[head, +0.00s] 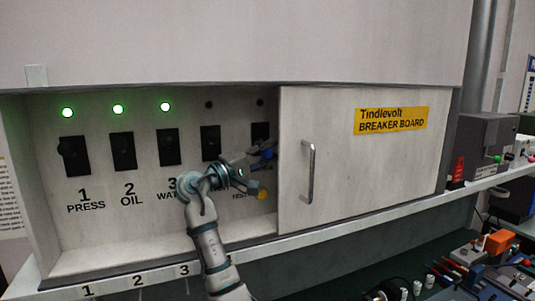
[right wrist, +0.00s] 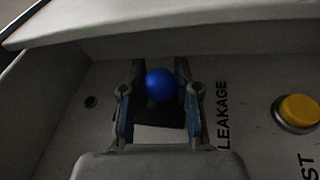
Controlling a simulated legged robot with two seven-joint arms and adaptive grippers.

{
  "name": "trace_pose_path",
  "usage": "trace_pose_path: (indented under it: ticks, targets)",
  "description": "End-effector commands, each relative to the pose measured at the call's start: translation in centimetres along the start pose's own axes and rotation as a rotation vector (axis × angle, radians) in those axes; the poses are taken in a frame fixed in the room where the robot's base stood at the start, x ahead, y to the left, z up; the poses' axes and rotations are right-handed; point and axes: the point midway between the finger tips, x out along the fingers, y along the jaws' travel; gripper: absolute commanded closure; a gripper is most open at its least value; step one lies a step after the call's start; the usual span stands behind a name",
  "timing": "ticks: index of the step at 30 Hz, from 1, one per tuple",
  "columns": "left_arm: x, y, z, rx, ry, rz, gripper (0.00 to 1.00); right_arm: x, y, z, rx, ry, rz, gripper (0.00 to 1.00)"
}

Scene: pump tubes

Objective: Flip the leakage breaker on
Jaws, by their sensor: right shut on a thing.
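The leakage breaker is a black plate (head: 260,132) at the right end of the row, partly hidden by my arm. Its blue ball knob (head: 268,153) also shows in the right wrist view (right wrist: 160,84), over the black plate (right wrist: 160,109) and beside the word LEAKAGE. My right gripper (head: 262,155) has its two fingers on either side of the blue knob, shut on it. The small lamp (head: 260,103) above this breaker is dark. My left gripper is not in view.
Breakers 1, 2 and 3 have lit green lamps (head: 118,109); the fourth breaker (head: 210,142) has a dark lamp. A yellow button (right wrist: 298,111) sits near the knob. A sliding door (head: 350,170) with a handle (head: 309,172) closes the board's right side, close to my gripper.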

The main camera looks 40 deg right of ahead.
Motion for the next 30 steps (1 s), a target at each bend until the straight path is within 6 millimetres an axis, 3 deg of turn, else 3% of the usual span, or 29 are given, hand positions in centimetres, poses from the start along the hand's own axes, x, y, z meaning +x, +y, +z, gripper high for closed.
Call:
trace_pose_path:
  ticks: [18,19,21,22,30]
  targets:
    - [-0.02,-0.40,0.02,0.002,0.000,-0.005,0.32,-0.09,0.14,-0.03,0.002,0.002,0.003,1.00]
    - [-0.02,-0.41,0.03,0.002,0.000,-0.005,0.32,-0.08,0.15,-0.03,0.002,0.002,0.003,0.64]
    - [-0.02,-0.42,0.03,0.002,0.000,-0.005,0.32,-0.08,0.15,-0.03,0.002,0.002,0.003,0.47]
    - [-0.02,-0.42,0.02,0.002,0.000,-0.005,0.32,-0.08,0.15,-0.03,0.002,0.002,0.003,0.43]
    - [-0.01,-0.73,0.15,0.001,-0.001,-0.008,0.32,-0.09,0.09,-0.04,0.001,0.002,0.002,0.43]
